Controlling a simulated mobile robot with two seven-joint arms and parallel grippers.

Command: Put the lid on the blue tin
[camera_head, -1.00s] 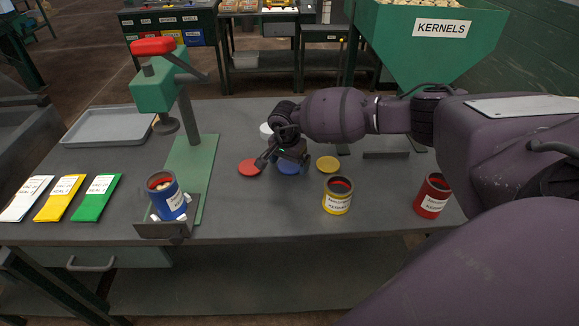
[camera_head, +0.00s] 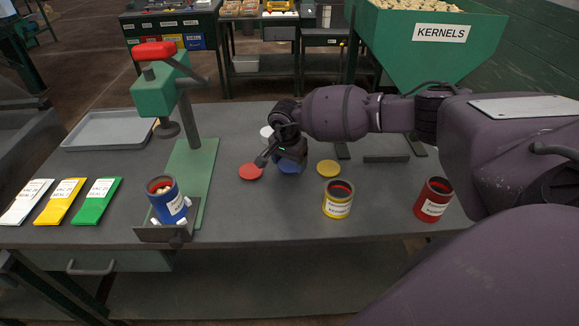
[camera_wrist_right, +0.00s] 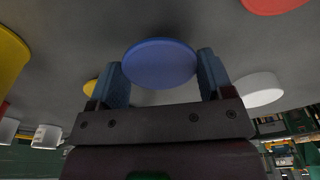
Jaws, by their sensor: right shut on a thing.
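The blue tin (camera_head: 168,203) stands open at the left, tilted in a grey holder (camera_head: 166,234) at the foot of the green press, with pale contents at its mouth. The blue lid (camera_head: 289,168) is at the middle of the table, partly hidden by my right gripper (camera_head: 283,160). In the right wrist view the blue lid (camera_wrist_right: 160,63) sits between the two blue fingers of the right gripper (camera_wrist_right: 162,78), which is shut on it. I cannot tell whether the lid is clear of the table. My left gripper is not in view.
A red lid (camera_head: 251,171), a yellow lid (camera_head: 328,168) and a white lid (camera_head: 266,131) surround the gripper. A yellow tin (camera_head: 338,204) and a red tin (camera_head: 433,205) stand to the right. The green press (camera_head: 160,92) rises behind the blue tin.

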